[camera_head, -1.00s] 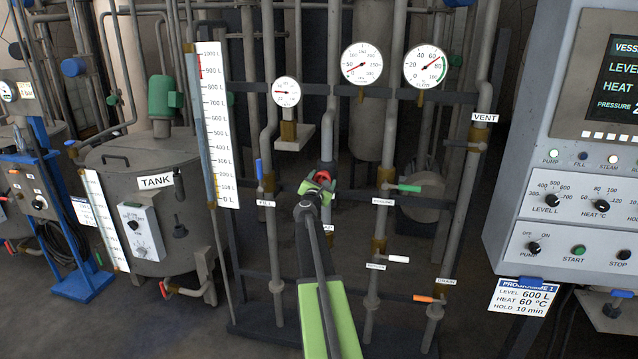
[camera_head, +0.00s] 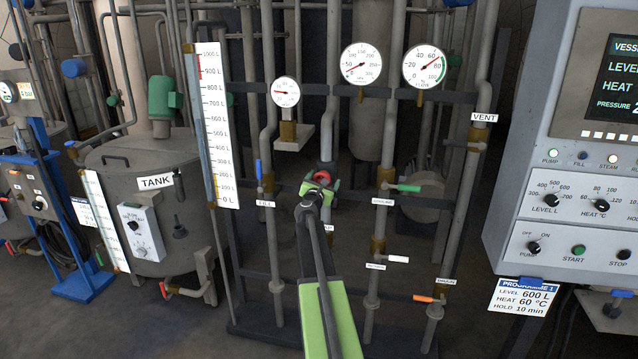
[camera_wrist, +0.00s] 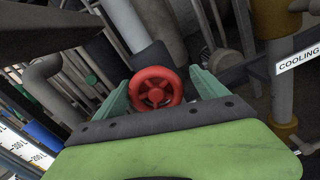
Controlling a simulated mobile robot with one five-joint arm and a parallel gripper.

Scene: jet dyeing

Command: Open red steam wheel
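The red steam wheel (camera_wrist: 156,88) is a small spoked handwheel. In the wrist view it faces me upright between the two green fingers of my gripper (camera_wrist: 160,92). The fingers are apart, one on each side of the wheel. The left finger looks close to the rim and a small gap shows at the right; I cannot tell whether either touches. In the head view my gripper (camera_head: 318,187) is in front of the wheel (camera_head: 322,175) and hides most of it. The label below it is mostly covered by my arm.
A blue-handled valve (camera_head: 259,169) stands left of the wheel and a green-handled valve (camera_head: 408,188) right of it. White (camera_head: 398,259) and orange (camera_head: 423,298) handles sit lower right. Gauges (camera_head: 361,63) are above. The control panel (camera_head: 570,200) is at the far right.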

